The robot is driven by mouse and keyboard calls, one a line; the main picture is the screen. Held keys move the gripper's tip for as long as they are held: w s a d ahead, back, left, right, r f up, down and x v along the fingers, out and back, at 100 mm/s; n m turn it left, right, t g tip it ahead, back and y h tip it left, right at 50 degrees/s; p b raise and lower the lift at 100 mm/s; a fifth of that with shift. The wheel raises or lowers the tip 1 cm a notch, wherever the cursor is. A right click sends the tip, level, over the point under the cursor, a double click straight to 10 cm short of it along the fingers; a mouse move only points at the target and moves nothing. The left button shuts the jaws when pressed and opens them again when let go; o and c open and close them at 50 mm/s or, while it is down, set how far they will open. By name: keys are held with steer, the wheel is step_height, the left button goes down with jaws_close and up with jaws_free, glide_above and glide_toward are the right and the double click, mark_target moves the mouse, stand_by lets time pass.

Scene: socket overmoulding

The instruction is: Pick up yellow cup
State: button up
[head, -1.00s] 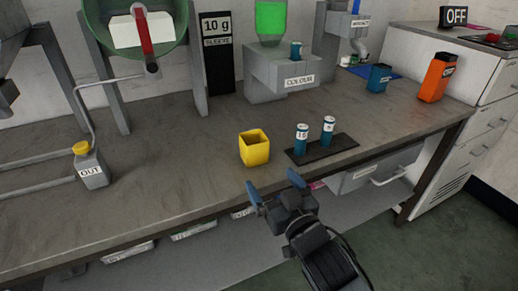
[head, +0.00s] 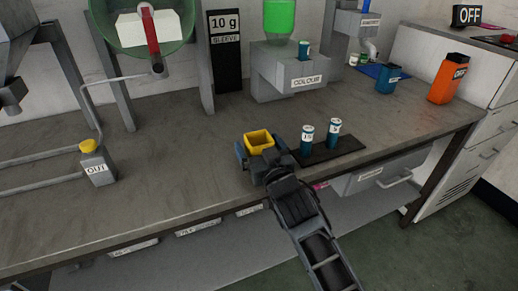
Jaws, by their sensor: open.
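The yellow cup (head: 259,140) is a square, open-topped container standing upright on the grey worktop. My gripper (head: 262,150) has reached in over the front edge of the worktop. Its jaws are open, with one blue-padded finger at the cup's left side and the other at its right. The cup sits between them. My gripper hides the lower part of the cup, and I cannot tell whether the fingers touch it.
A dark tray (head: 345,148) with two blue labelled cylinders, one on the left (head: 307,138) and one on the right (head: 333,132), is close to my gripper's right. The COLOUR machine (head: 290,75) stands behind. The worktop (head: 180,150) to the left is clear.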

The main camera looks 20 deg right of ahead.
steer(key=shift+c, duration=0.2)
steer(key=c, duration=1)
